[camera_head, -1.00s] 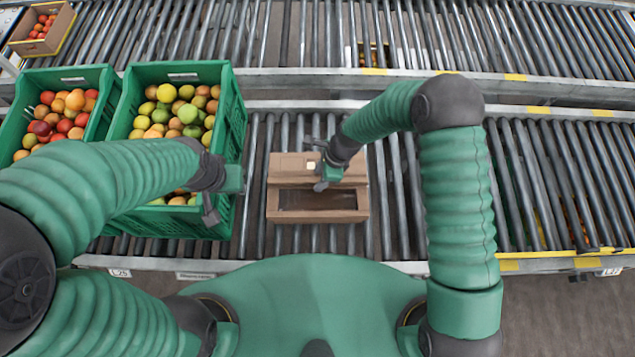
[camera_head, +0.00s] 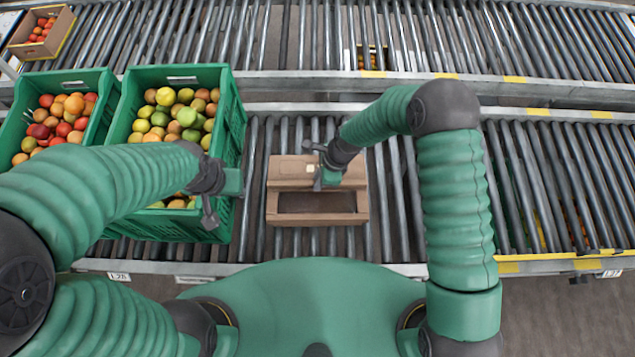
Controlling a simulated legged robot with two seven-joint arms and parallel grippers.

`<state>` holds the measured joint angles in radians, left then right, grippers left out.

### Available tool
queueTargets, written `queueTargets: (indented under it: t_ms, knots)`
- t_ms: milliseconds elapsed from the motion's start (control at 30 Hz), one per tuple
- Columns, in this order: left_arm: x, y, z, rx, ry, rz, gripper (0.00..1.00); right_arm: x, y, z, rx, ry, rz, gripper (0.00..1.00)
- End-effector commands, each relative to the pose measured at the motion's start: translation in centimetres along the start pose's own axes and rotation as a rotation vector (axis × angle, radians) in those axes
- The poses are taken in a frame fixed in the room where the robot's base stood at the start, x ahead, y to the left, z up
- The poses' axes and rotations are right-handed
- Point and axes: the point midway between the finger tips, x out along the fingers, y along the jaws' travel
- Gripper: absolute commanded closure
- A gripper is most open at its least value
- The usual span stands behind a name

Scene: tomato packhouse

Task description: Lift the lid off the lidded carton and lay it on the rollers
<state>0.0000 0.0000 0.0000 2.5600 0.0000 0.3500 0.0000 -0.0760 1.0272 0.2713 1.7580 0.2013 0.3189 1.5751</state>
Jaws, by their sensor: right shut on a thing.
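The brown cardboard carton (camera_head: 318,218) stands on the near rollers in the middle of the view. Its lid (camera_head: 288,172) covers the far part, with a small pale label near the middle; the near part shows a dark opening. My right gripper (camera_head: 319,184) is at the lid's near edge and shut on the lid; its fingers are small and partly hidden by its own body. My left gripper (camera_head: 211,217) hangs beside the right wall of a green crate, left of the carton; its jaw opening is not clear.
Two green crates of fruit, one at the left (camera_head: 102,92) and one nearer the carton (camera_head: 237,130), stand on the near rollers (camera_head: 393,215). Bare rollers lie right of the carton. A second conveyor (camera_head: 300,40) runs behind, with a cardboard fruit box (camera_head: 62,32) at far left.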

Motion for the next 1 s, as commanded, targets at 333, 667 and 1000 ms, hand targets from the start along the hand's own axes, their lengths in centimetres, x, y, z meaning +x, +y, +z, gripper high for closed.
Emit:
queueTargets:
  t_ms: [333, 667, 1000]
  knots:
    - [-1.0, 0.0, -0.2, 0.0, 0.0, 0.0, 0.64, -6.5, -0.1, 2.0, -0.003, 0.0, -0.005, 1.0]
    - [-2.1, 0.0, -0.5, 0.0, 0.0, 0.0, 0.64, -10.4, 0.0, 3.2, 0.0, 0.0, 0.001, 1.0]
    - [-3.8, 0.0, -0.9, 0.0, 0.0, 0.0, 0.64, -11.9, 0.0, 3.7, 0.0, 0.0, 0.0, 1.0]
